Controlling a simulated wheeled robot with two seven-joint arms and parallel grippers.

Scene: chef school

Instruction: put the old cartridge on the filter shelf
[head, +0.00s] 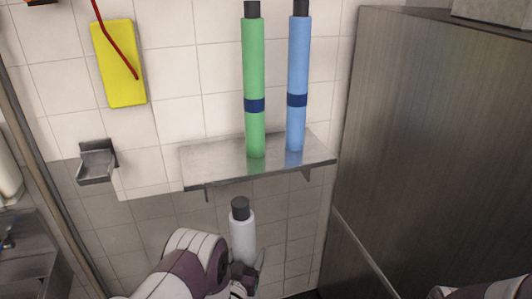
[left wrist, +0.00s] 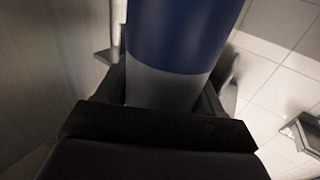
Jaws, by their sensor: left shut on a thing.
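The filter shelf (head: 205,169) is a metal wall shelf in the middle of the head view. A green cartridge (head: 254,75) and a blue cartridge (head: 297,70), each with a dark blue band and black cap, stand upright on it. A white-grey cartridge (head: 242,235) with a dark cap is upright below and in front of the shelf, apart from it. My left gripper (head: 246,279) is shut on this cartridge, low on its visible part. In the left wrist view, the cartridge's blue band and grey body (left wrist: 160,86) fill the space between the fingers. My right gripper is out of view.
The shelf's left part is bare. A small metal bracket (head: 97,163) and a yellow pad (head: 119,63) are on the tiled wall at left. A large steel cabinet (head: 435,140) stands close on the right. A sink (head: 30,262) is at lower left.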

